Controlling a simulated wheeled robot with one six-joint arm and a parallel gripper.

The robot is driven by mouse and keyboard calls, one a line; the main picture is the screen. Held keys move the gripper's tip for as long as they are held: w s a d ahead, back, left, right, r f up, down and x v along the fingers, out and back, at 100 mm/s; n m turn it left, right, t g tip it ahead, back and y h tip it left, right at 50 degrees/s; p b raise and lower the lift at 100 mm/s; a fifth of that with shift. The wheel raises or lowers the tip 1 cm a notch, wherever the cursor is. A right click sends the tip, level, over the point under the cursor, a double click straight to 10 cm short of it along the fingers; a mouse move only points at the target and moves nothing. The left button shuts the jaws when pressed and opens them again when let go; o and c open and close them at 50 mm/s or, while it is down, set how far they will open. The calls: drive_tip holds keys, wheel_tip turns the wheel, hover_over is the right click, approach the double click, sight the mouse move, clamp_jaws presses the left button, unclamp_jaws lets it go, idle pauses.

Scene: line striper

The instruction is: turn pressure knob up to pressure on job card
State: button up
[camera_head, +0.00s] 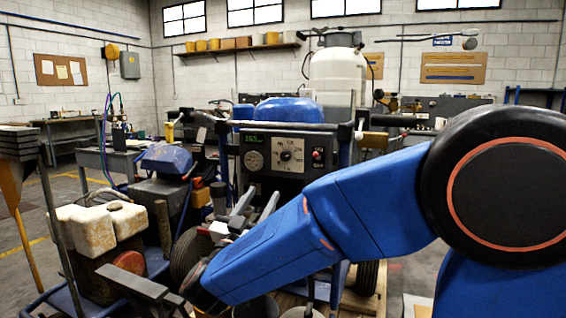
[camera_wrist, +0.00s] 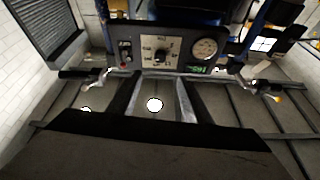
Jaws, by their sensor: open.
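The striper's dark control panel (camera_head: 272,174) faces me in the head view. The pressure knob (camera_head: 290,155) sits at the middle of a pale square dial plate. A round gauge (camera_head: 254,160) and a small green display (camera_head: 256,139) are left of it; their readings are too small to tell. The wrist view shows the panel upside down, with the knob (camera_wrist: 160,56) beyond the fingers. My gripper (camera_head: 260,197) is open and empty, in front of and below the panel, apart from the knob; its fingers also show in the wrist view (camera_wrist: 158,82). I cannot make out a job card.
A red button (camera_head: 317,154) is right of the dial. A handlebar (camera_head: 285,127) runs above the panel, with a blue cover (camera_head: 288,110) and a white tank (camera_head: 337,78) behind.

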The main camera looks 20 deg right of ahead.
sight(285, 158)
drive_tip(key=x, duration=1.7)
drive_tip(key=shift+w+d, duration=0.1)
drive_tip(key=c, duration=1.1)
